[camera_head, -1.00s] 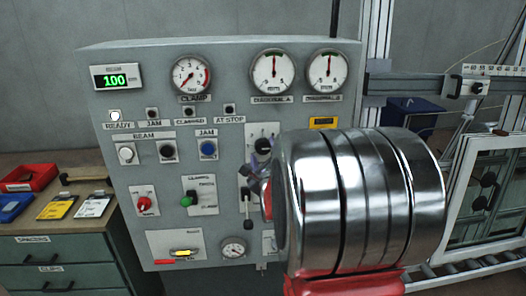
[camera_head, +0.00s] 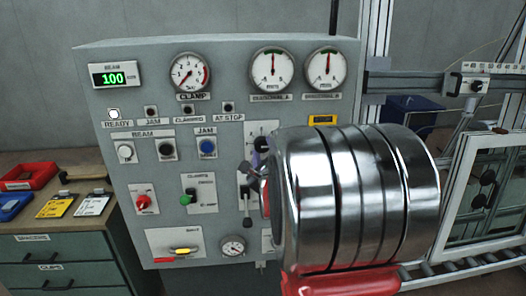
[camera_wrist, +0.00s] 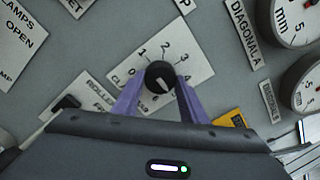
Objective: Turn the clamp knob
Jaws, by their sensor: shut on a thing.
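A small pale mark shows on the knob's lower side. My gripper (camera_wrist: 160,88) has its two purple fingers on either side of the knob, shut on it. In the camera_head view the knob (camera_head: 262,142) is partly hidden behind my gripper (camera_head: 259,166) and my large metal arm link. The clamp gauge (camera_head: 190,72) at the panel's upper left has its needle pointing to the lower left.
The grey control panel (camera_head: 120,215) carries a lever (camera_head: 247,205), a red knob (camera_head: 143,201), a green knob (camera_head: 187,199) and several buttons near my gripper. A green display (camera_head: 115,79) reads 100. A drawer bench (camera_head: 60,245) with trays stands at left, a framed window (camera_head: 480,190) at right.

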